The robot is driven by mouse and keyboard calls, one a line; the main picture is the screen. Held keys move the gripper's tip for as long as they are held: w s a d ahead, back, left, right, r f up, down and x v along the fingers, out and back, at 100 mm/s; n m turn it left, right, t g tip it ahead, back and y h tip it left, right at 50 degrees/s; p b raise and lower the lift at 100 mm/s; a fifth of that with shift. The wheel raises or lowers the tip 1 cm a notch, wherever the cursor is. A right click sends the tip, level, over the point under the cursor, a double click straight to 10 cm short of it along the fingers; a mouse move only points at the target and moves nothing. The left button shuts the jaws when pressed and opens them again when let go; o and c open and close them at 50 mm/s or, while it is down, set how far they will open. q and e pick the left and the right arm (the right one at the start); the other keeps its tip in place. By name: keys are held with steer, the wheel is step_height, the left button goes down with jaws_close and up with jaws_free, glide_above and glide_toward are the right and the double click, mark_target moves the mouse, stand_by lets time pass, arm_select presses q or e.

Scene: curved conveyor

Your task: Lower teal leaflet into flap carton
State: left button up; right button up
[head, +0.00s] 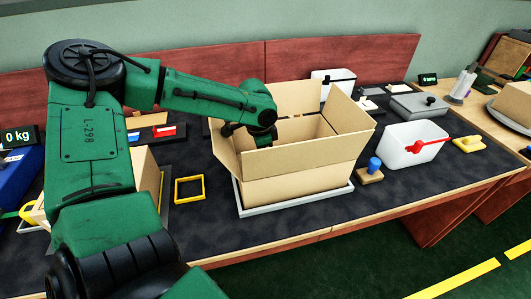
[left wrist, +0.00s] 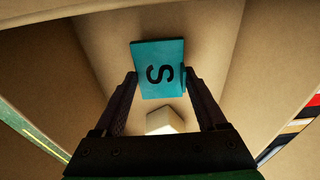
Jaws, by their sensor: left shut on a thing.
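The flap carton (head: 290,187) stands open in the middle of the table, its flaps spread up and outward. My left gripper (head: 264,141) reaches down into the carton's opening from the left. In the left wrist view the fingers are shut on the teal leaflet (left wrist: 158,55), which carries a dark letter S. The brown carton walls (left wrist: 275,60) surround it there. A small cream block (left wrist: 163,121) shows below the leaflet. In the head view the leaflet is hidden by the gripper and carton. I cannot tell whether the leaflet touches the carton floor. My right gripper is not in view.
The carton sits on a pale tray (head: 298,202). To its right are a blue-knobbed stamp (head: 373,168), a white bin (head: 410,148) with a red handle, and a yellow item (head: 468,145). A yellow frame (head: 189,189) lies to its left. The dark mat in front is clear.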

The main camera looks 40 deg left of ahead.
arm_select(q)
steer(key=shift+f+b, duration=0.8)
steer(key=shift+f, duration=0.35)
stand_by(0.4)
steer(key=o, duration=1.3)
steer(key=shift+c, duration=0.2)
step_height(320, 180, up, 14)
steer(key=s+a+p, duration=0.1)
steer(key=p, duration=0.1)
steer(key=shift+s+r+p, duration=0.25)
steer(key=shift+p, duration=0.05)
